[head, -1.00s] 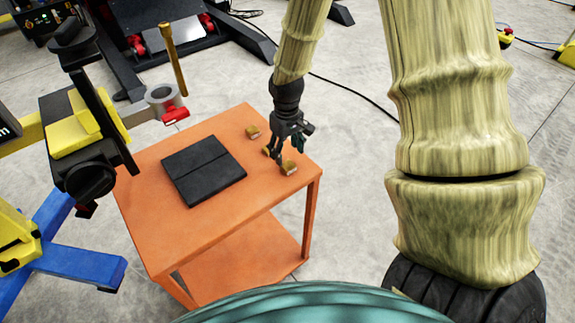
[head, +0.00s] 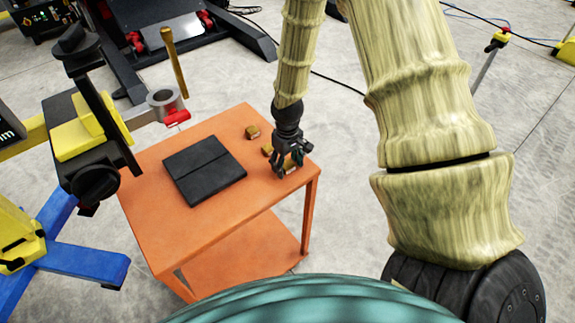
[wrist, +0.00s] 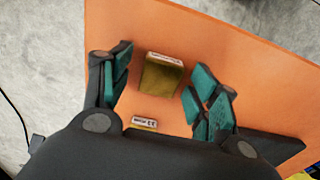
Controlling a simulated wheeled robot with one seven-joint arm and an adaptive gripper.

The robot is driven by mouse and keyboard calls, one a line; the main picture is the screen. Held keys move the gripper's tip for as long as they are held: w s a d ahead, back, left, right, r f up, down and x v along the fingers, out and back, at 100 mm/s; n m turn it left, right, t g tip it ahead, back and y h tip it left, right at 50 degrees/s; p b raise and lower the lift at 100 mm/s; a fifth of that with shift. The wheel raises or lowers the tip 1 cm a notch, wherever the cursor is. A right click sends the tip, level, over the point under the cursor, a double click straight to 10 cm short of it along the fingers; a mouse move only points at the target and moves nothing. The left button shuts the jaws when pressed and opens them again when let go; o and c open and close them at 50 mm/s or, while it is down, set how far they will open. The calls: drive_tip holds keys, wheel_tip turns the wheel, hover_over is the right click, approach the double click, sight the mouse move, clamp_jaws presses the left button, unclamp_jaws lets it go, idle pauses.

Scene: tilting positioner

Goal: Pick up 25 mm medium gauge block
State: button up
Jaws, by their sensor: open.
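Three small brass-coloured gauge blocks stand on the orange table: a back one (head: 252,132), a middle one (head: 267,150) and a front-right one (head: 291,166). I cannot tell by size or label which is the 25 mm block. My gripper (head: 284,172) is open at the front-right block and partly covers it. In the wrist view, one block (wrist: 162,75) with a pale label on its upper edge shows between the open fingers, with orange table visible on both sides. Another labelled block (wrist: 144,124) is partly hidden by the gripper body; its print is unreadable.
The orange table (head: 160,228) has a flat black two-part case or mat (head: 204,170) left of the blocks. A positioner with a grey ring (head: 163,97) and red clamp stands at the table's back left. The table's front is clear.

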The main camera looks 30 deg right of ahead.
drive_tip(key=shift+c, duration=0.2)
drive_tip(key=c, duration=1.3)
drive_tip(key=shift+r, duration=0.1)
